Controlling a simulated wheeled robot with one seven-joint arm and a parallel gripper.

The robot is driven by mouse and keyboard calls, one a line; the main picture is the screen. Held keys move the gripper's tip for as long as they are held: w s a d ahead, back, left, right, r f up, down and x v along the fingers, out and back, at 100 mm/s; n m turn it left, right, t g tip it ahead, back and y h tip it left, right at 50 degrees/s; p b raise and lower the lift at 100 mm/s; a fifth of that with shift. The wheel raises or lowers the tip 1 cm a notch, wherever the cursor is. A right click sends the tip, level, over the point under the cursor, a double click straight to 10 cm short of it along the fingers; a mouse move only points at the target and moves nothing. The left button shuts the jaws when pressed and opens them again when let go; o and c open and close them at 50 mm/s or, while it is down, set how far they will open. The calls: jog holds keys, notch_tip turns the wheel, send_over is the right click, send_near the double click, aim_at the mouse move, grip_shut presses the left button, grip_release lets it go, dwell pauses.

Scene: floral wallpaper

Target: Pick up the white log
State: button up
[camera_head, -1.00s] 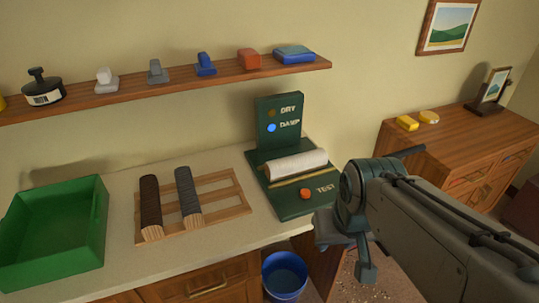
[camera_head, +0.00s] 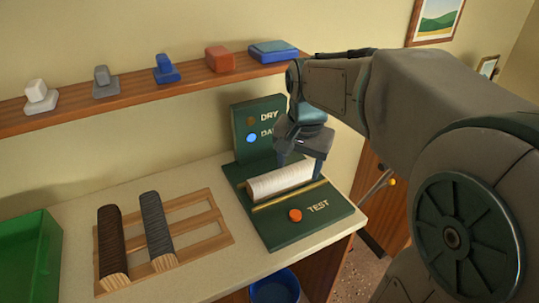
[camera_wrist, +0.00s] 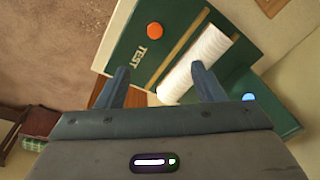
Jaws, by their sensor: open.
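The white log (camera_head: 281,180) lies on the green tester board (camera_head: 290,236), in front of its upright panel marked DRY and DAMP; the blue light by DAMP is lit. My gripper (camera_head: 299,165) is open just above and behind the log's right part, its fingers pointing down. My gripper (camera_wrist: 158,80) holds nothing. I cannot tell whether a finger touches the log.
A dark brown log (camera_head: 112,245) and a grey log (camera_head: 157,230) lie on a wooden rack (camera_head: 215,233). A green bin (camera_head: 30,262) stands at left. A shelf (camera_head: 130,95) with several small objects runs above. A blue bucket (camera_head: 275,288) is below the counter edge.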

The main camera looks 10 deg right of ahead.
aim_at(283, 171)
jog(key=w+f+m+g+b, duration=0.3)
jog(key=w+m, duration=0.4)
jog(key=w, duration=0.7)
jog(key=shift+m+t, duration=0.3)
jog(key=shift+t, duration=0.4)
jog(key=f, duration=1.5)
jog(key=shift+w+d+f+p, duration=0.1)
jog(key=shift+w+f+p, duration=0.05)
jog(key=shift+w+p, duration=0.25)
jog(key=c, duration=1)
jog(key=shift+c, duration=0.7)
jog(key=shift+r, duration=0.2)
